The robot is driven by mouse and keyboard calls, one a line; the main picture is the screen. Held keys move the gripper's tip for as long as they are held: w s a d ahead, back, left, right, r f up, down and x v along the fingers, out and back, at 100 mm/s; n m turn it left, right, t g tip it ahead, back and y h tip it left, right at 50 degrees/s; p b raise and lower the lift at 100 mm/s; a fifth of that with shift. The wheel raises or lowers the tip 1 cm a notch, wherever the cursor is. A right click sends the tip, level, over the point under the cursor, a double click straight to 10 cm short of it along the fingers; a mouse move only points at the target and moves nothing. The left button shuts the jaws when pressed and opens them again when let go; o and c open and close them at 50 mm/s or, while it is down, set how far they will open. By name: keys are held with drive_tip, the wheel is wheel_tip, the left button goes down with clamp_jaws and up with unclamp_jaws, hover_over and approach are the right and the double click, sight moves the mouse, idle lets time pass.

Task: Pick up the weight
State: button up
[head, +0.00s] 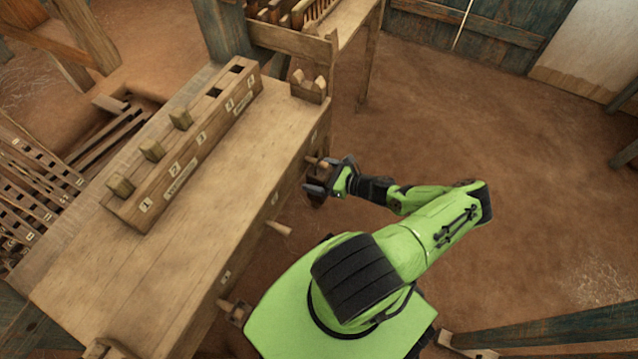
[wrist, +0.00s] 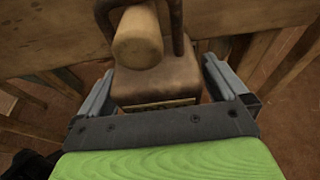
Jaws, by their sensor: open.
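The weight (wrist: 158,82) is a dark brown block with a loop handle. In the wrist view it hangs by the handle from a round wooden peg (wrist: 138,40) on the side of a wooden beam. My gripper (wrist: 160,78) is open, with one finger on each side of the weight's body. Gaps show between the fingers and the block, so it is not gripped. In the head view my gripper (head: 322,180) is at the bench's right side, by the far peg (head: 313,161), and largely hides the weight.
The wooden bench (head: 215,180) carries a long numbered block (head: 190,135) with square pegs and holes. Another peg (head: 279,228) sticks out of its side nearer me, with no weight on it. The earthen floor (head: 480,130) to the right is open.

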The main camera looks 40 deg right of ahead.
drive_tip(key=c, duration=1.4)
drive_tip(key=shift+r, duration=0.1)
drive_tip(key=shift+c, duration=0.6)
drive_tip(key=shift+r, duration=0.1)
